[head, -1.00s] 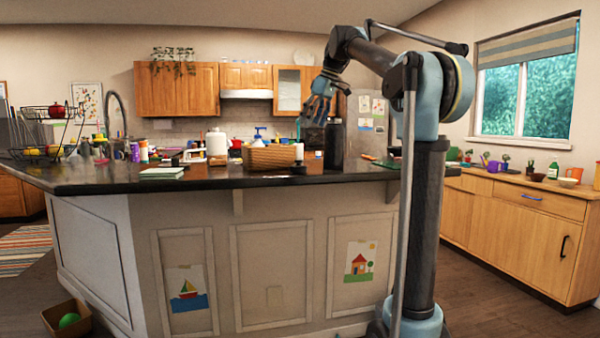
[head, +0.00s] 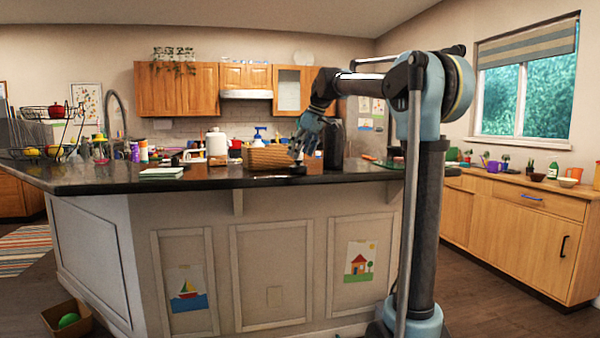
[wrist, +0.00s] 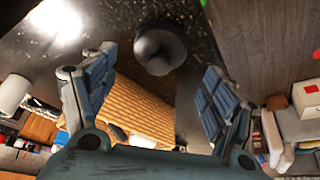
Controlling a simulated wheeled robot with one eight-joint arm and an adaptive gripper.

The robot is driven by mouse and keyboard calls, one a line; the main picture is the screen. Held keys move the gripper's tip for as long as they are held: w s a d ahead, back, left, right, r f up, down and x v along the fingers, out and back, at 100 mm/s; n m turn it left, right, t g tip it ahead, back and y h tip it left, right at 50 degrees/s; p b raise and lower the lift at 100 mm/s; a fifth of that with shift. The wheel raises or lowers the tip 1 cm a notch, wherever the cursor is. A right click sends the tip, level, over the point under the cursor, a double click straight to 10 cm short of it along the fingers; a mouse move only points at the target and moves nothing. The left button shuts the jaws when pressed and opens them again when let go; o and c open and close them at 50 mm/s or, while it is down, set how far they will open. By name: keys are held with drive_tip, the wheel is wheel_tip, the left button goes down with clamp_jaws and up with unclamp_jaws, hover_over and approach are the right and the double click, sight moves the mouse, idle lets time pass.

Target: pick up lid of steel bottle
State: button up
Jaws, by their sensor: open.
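Contact with the lid cannot be told. A tall dark bottle (head: 334,146), probably the steel bottle, stands just right of my gripper.
A woven basket (head: 268,158) sits close on the left of my gripper; it also shows between the fingers in the wrist view (wrist: 140,108). A white canister (head: 216,142) and several small items stand further left.

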sight(298, 161)
drive_tip(key=shift+x, duration=2.3)
drive_tip(key=shift+w+d, duration=0.1)
drive_tip(key=shift+w, duration=0.05)
drive_tip(key=c, duration=1.1)
